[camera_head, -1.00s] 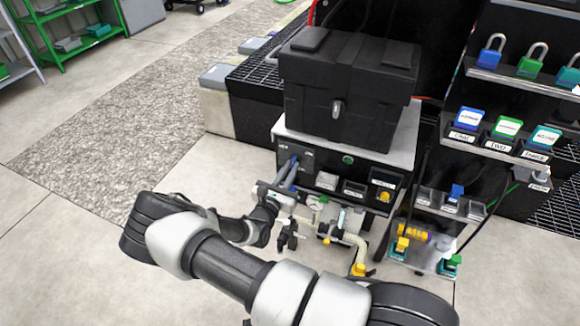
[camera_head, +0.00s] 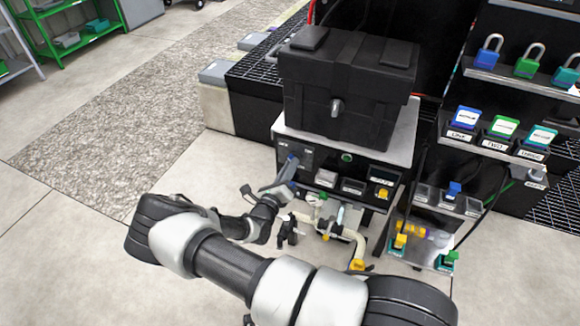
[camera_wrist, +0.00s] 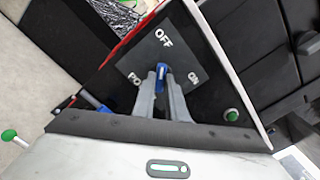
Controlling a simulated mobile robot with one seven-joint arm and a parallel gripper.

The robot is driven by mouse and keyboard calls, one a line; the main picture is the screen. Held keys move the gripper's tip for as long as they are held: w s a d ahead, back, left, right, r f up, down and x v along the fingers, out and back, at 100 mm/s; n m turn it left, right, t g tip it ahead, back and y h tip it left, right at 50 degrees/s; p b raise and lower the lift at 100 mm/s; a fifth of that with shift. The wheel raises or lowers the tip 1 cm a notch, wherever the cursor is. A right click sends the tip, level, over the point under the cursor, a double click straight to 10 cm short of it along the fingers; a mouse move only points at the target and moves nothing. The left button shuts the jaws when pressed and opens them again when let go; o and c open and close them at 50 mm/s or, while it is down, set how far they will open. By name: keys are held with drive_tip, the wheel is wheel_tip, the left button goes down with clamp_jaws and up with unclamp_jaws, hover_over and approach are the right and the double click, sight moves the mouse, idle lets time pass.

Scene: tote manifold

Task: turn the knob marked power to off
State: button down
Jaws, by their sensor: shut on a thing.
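The blue knob (camera_wrist: 162,67) sits on a grey plate (camera_wrist: 137,62) in the wrist view. The plate carries the words OFF, towards the top, and ON, to the right; another label at the left is partly hidden. My gripper (camera_wrist: 163,77) is shut on the knob, with one finger on each side of it. The fingers hide much of the knob, so its exact pointing is hard to tell. In the head view my gripper (camera_head: 289,168) reaches the left end of the black panel (camera_head: 326,163) and covers the knob there.
A green button (camera_head: 346,158) and a yellow knob (camera_head: 383,193) are farther right on the panel. A black case (camera_head: 345,85) stands on top. Hoses and valves (camera_head: 345,232) hang below. Open floor lies left.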

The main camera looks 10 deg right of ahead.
drive_tip(key=shift+f+n, duration=0.1)
drive_tip(key=shift+n, duration=0.3)
drive_tip(key=c, duration=1.8)
unclamp_jaws()
drive_tip(key=p+v, duration=0.1)
drive_tip(key=v, duration=1.6)
drive_tip(key=shift+s+p, duration=0.25)
drive_tip(key=shift+p, duration=0.05)
drive_tip(key=shift+a, duration=0.15)
